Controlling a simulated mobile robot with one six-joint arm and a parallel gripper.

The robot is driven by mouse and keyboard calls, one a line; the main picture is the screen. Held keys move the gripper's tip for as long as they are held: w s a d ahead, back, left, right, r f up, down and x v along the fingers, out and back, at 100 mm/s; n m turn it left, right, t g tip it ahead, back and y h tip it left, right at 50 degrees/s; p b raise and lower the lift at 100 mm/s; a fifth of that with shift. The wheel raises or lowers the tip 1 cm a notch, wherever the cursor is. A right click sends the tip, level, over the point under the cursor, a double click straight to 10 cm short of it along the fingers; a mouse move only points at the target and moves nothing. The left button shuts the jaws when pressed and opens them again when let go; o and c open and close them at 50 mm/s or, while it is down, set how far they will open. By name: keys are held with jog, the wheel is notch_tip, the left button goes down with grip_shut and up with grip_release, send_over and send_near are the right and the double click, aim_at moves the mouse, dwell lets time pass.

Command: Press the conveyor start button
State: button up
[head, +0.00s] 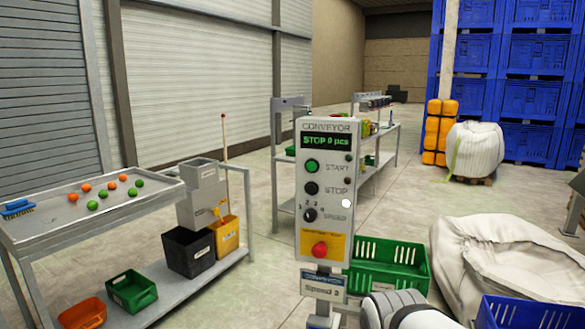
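The grey conveyor control panel (341,222) stands upright on a post in the middle of the head view. Its green start button (312,166) is at the upper left of the panel, beside the word START. A black stop button (312,188) is just below it. The display (327,142) reads "STOP 0 pcs". A speed knob (310,215) and a red mushroom button (320,249) on yellow are lower down. A white rounded part of my arm shows at the bottom edge, right of the post. My gripper's fingers are not in view, and nothing visible touches the start button.
A grey sorting table (60,235) with orange and green balls and a blue brush stands at the left. A green crate (388,250) is behind the panel's right side. A large white sack (500,255) and a blue crate (530,312) are at the right.

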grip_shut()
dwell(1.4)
